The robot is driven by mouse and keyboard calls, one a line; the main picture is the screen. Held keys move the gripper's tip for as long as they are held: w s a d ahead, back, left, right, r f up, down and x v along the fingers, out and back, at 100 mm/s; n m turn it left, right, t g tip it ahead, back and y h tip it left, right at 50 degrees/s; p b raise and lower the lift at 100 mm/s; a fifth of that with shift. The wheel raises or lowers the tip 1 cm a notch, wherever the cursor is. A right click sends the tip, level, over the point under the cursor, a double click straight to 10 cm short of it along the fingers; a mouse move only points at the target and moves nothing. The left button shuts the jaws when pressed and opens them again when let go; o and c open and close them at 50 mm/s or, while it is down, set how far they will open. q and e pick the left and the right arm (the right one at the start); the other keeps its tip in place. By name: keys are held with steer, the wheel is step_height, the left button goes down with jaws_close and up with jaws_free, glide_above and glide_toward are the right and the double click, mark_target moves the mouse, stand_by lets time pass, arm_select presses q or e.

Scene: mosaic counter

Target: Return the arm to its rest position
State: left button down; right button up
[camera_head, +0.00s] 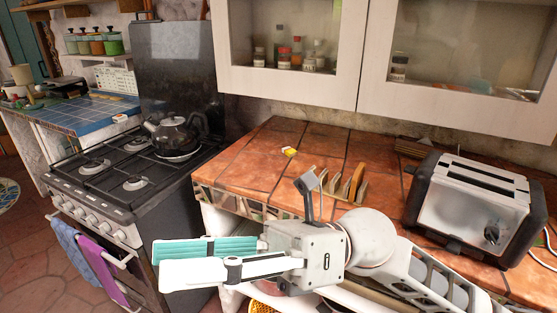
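My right gripper (158,262) reaches in from the lower right and points left, in front of the counter's front edge. Its two long fingers lie almost level. The far finger shows its teal inner pad, and the near finger shows its white back. They stand apart with nothing between them, so the gripper is open and empty. My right arm (430,270) runs from the lower right edge to the gripper, low in front of the tiled counter (250,160). My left gripper and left arm are not in view.
A toaster (475,205) and a toast rack (350,187) stand on the counter near my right arm. A small yellow item (289,151) lies farther back. A kettle (175,132) sits on the stove (110,170) at left. Wall cabinets (290,82) hang above the counter.

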steer(key=w+d+f+m+t+y, duration=0.2)
steer(key=w+m+t, duration=0.55)
steer(key=m, duration=0.25)
steer(key=w+d+f+m+t+y, duration=0.25)
steer(key=w+m+t, duration=0.35)
steer(key=m+t, duration=0.3)
steer(key=w+d+f+m+t+h, duration=0.4)
steer(key=d+f+m+t+h, duration=0.15)
steer(key=f+m, duration=0.35)
steer(key=w+d+f+m+t+h, duration=0.3)
steer(key=d+f+m+t+h, duration=0.1)
steer(key=f+m+h, duration=0.4)
steer(key=s+d+f+m+g+h, duration=0.15)
steer(key=d+f+m, duration=0.25)
steer(key=f, duration=0.4)
steer(key=s+d+f+m+h, duration=0.1)
steer(key=d+f+m+h, duration=0.2)
steer(key=f, duration=0.5)
steer(key=s+d+f+m+g+h, duration=0.2)
steer(key=s+d+f+m, duration=0.1)
steer(key=s+f, duration=0.4)
steer(key=s+d+f+m+g+h, duration=0.1)
steer(key=s+d+f+m+g, duration=0.2)
steer(key=f, duration=0.8)
steer(key=s+d, duration=0.2)
steer(key=s, duration=0.2)
steer(key=shift+d+h, duration=0.2)
steer(key=shift+h, duration=0.15)
steer(key=shift+s, duration=0.1)
